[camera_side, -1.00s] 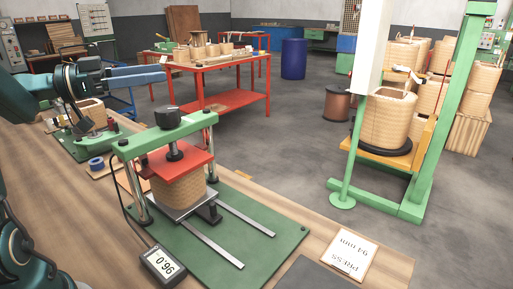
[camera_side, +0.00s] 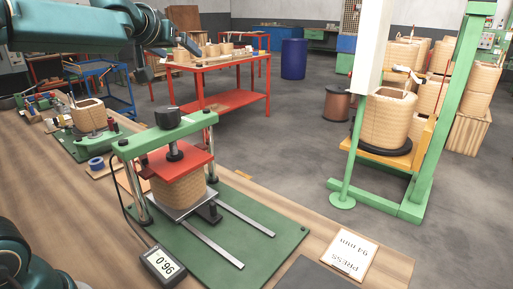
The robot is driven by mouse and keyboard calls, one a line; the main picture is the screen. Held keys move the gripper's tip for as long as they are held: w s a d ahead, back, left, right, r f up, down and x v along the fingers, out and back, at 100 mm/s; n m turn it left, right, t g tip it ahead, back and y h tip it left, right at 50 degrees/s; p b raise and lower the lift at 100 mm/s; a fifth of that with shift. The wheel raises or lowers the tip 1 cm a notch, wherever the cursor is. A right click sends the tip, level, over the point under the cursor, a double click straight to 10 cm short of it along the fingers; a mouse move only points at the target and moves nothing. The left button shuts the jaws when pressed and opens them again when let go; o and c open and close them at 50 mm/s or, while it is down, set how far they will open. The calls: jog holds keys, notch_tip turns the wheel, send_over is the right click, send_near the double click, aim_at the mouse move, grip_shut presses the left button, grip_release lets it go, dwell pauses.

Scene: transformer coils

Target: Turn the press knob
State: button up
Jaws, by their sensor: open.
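The black press knob (camera_side: 168,118) stands on top of the green crossbar of the press (camera_side: 133,147). Below it, a screw reaches down to the red plate (camera_side: 190,160), which lies over a tan wound coil (camera_side: 180,190). My gripper (camera_side: 172,60) is open and empty, with dark fingers pointing down and to the right. In the picture it appears above the knob, clearly apart from it. How far it is from the knob in depth is hard to tell.
A gauge (camera_side: 163,266) reading 96.0 lies at the press's front. A card (camera_side: 350,255) reads "PRESS 94 mm". Another coil (camera_side: 88,114) stands on a green fixture at left. Blue tape (camera_side: 96,163) lies beside the press. The press's green base (camera_side: 285,235) has free room at right.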

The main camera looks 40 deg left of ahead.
aim_at(167, 109)
jog(key=s+d+f+n+g, duration=0.2)
jog(key=s+d+n+g, duration=0.25)
jog(key=s+d, duration=0.35)
jog(key=shift+m+g, duration=0.35)
jog(key=shift+g, duration=0.2)
jog(key=f, duration=0.1)
jog(key=a+f, duration=0.1)
jog(key=f, duration=0.3)
jog(key=shift+s+a+f, duration=0.1)
jog(key=shift+s+a, duration=0.25)
jog(key=shift+s, duration=0.05)
jog(key=shift+x, duration=2.45)
jog(key=c, duration=1.4)
jog(key=shift+y, duration=0.3)
